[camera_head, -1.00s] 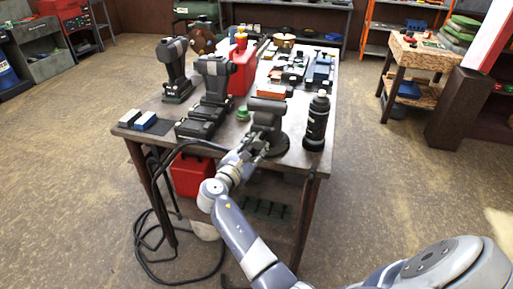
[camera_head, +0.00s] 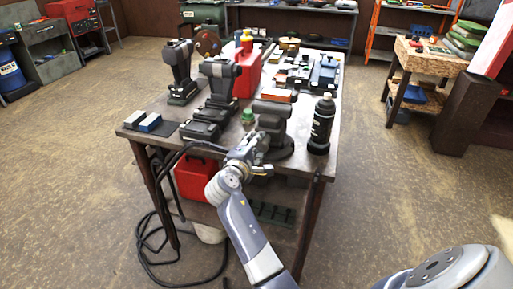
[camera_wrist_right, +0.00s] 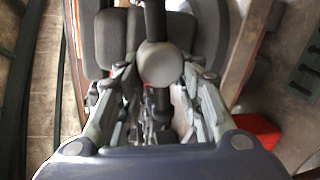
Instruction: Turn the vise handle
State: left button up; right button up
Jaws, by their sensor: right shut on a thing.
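The dark grey vise (camera_head: 272,118) stands on its round base near the front edge of the workbench. Its handle shows in the right wrist view as a dark bar ending in a round grey knob (camera_wrist_right: 160,64). My right gripper (camera_head: 254,150) is at the front of the vise and hides the handle in the head view. In the wrist view the right gripper's fingers (camera_wrist_right: 158,92) lie on both sides of the bar and knob, shut on the handle. My left gripper is in neither view.
A black bottle (camera_head: 321,125) stands close to the right of the vise. Black power tools (camera_head: 211,100), a small green object (camera_head: 248,117) and a red jug (camera_head: 246,66) are to its left and behind. A red case (camera_head: 195,177) and a hanging cable (camera_head: 148,225) are below the workbench (camera_head: 150,112).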

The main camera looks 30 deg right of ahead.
jog(key=shift+r+m+t+b, duration=0.15)
jog(key=shift+m+t+b, duration=0.2)
jog(key=shift+m, duration=0.85)
jog(key=o, duration=1.1)
jog(key=shift+d, duration=0.1)
